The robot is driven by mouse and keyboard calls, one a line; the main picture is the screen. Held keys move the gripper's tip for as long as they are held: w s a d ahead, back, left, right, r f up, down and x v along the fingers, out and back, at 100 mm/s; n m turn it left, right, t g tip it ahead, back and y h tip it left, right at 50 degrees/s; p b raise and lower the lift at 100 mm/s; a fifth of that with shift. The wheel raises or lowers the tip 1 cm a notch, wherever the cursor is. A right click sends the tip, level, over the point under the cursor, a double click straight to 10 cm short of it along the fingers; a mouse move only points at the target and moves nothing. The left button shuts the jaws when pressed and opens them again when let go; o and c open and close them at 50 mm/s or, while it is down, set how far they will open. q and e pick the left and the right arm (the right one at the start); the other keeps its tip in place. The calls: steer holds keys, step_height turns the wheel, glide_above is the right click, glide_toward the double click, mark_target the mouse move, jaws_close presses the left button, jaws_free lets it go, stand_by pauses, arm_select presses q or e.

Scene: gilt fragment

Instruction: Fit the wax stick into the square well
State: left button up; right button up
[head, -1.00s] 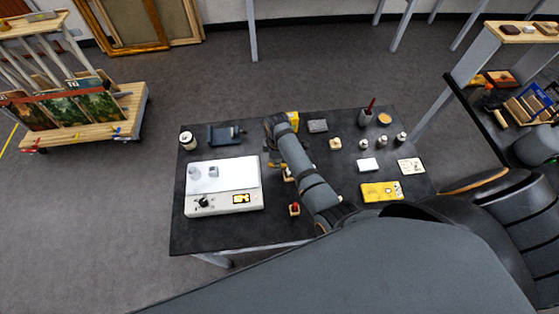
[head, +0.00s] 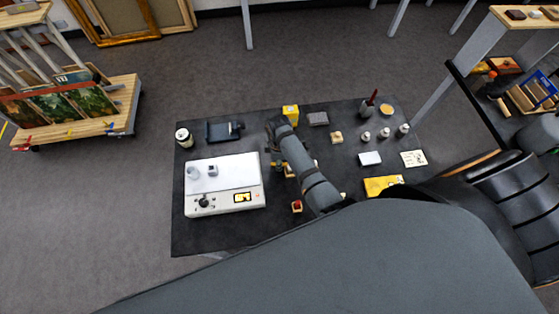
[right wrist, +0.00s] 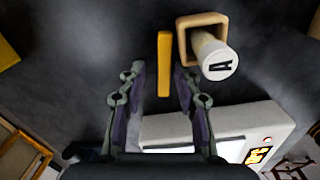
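A thin yellow-orange stick (right wrist: 164,64), which looks like the wax stick, lies over the dark tabletop in the right wrist view. My right gripper (right wrist: 162,76) is open, with one fingertip on each side of the stick and gaps showing. A square wooden holder (right wrist: 184,42) stands just right of the stick. I cannot tell whether this holder is the square well. In the head view my right gripper (head: 274,160) is low over the middle of the table, mostly hidden by its arm. My left gripper is not in view.
A white device (head: 222,178) stands left of the gripper on the dark table (head: 225,235). A yellow box (head: 290,113) stands behind the wrist. A small wooden block with a red top (head: 297,206) lies nearby. White bottles and cards are at right. The front left table is clear.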

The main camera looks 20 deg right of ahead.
steer(key=shift+s, duration=0.15)
steer(key=shift+r, duration=0.4)
step_height(320, 180, up, 11)
steer(key=b, duration=0.2)
steer(key=shift+r, duration=0.15)
steer(key=shift+o, duration=0.3)
steer(key=shift+r, duration=0.3)
steer(key=shift+o, duration=0.2)
steer(key=p, duration=0.1)
steer(key=f+p, duration=0.1)
steer(key=shift+s+a+p, duration=0.25)
steer(key=shift+s+p, duration=0.05)
steer(key=shift+p, duration=0.05)
steer(key=f, duration=1.1)
steer(key=shift+w+f, duration=0.2)
steer(key=shift+w, duration=0.15)
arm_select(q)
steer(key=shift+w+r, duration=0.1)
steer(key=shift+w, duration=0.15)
arm_select(e)
steer(key=shift+c, duration=0.3)
